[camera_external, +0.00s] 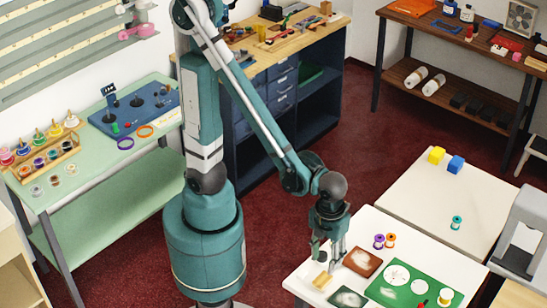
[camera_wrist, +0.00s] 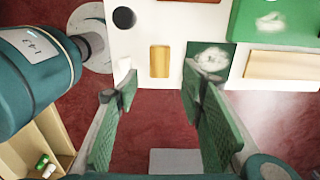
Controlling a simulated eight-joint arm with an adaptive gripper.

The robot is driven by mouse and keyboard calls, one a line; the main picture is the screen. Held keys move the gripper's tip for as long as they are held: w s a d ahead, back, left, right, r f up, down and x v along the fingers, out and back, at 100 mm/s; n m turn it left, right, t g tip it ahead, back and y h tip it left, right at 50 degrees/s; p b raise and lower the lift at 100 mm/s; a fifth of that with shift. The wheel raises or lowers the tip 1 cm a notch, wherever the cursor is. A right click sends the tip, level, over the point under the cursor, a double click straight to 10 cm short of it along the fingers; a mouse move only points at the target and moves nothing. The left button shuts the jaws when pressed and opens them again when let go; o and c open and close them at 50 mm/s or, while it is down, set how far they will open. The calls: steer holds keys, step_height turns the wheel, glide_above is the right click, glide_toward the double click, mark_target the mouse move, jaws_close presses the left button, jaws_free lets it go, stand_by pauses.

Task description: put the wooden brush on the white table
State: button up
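A small tan wooden block-like thing (camera_external: 321,280), possibly the wooden brush, lies near the left corner of the near white table (camera_external: 375,224). What looks like the same thing (camera_wrist: 159,61) shows as an upright tan rectangle in the wrist view, on the white tabletop (camera_wrist: 190,18); bristles cannot be made out. My gripper (camera_external: 332,258) hangs above that end of the table, pointing down. In the wrist view my gripper (camera_wrist: 155,100) has its green-padded fingers wide apart, with nothing between them. The tan thing lies beyond the fingertips, apart from them.
A brown tray (camera_external: 362,262), a green board (camera_external: 385,293) and a dark square with a white patch (camera_external: 347,297) lie nearby. Purple and orange spools (camera_external: 379,241) stand behind. Another white table (camera_external: 440,197) holds yellow and blue cubes and a teal spool, with much free top.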

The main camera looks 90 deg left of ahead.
steer(key=shift+r, duration=1.05)
steer(key=w+a+r+n+t, duration=0.1)
steer(key=a+r+n+t, duration=0.1)
steer(key=a+r+n, duration=0.3)
steer(key=w+a+r+n+t, duration=0.2)
steer(key=a+r+n, duration=0.3)
steer(key=a+n, duration=0.8)
steer(key=w+a+r+n+t, duration=0.1)
steer(key=a+r+n+t, duration=0.2)
steer(key=a+r+n, duration=0.3)
steer(key=a+n, duration=0.3)
steer(key=a, duration=0.1)
steer(key=shift+w+a, duration=0.25)
steer(key=shift+a, duration=0.1)
